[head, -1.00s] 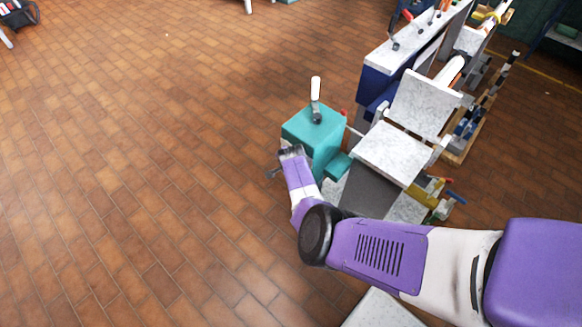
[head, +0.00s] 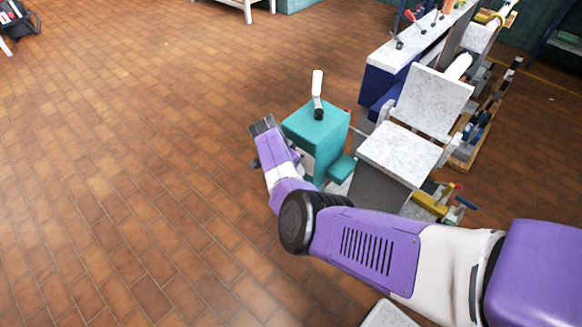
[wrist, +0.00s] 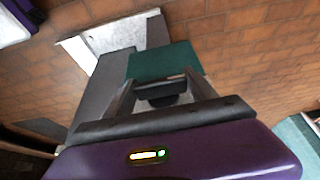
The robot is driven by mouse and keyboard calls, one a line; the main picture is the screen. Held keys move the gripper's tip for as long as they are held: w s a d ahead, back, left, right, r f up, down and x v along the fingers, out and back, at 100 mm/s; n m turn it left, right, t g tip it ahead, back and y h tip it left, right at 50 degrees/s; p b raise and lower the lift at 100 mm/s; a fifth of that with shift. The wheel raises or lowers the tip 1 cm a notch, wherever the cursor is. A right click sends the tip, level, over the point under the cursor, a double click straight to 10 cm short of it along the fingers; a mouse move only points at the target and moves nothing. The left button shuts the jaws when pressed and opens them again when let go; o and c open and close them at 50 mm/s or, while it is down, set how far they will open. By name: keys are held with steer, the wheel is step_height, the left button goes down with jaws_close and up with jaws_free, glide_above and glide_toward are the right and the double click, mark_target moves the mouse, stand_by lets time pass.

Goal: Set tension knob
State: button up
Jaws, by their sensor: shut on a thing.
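The teal box (head: 313,125) stands left of the pale seat-shaped machine part in the head view, with a white-handled lever (head: 318,84) upright on its top. My gripper (head: 262,125) is at the box's left side in the head view; the arm hides what is between its fingers there. In the wrist view my gripper (wrist: 165,90) is shut on a dark knob (wrist: 166,94), with one finger on each side of it. The box's teal face (wrist: 165,60) shows just beyond the knob. Any marking on the knob is too small to read.
The pale seat-shaped part (head: 400,150) stands close to the box's right. A blue-sided bench with a pale top (head: 415,40) and small levers is behind it. The tiled floor (head: 120,150) to the left is clear.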

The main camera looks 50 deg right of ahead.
steer(key=o, duration=1.4)
steer(key=shift+c, duration=0.2)
steer(key=p+v, duration=0.2)
steer(key=v, duration=0.5)
steer(key=shift+r, duration=0.3)
steer(key=shift+a, duration=0.15)
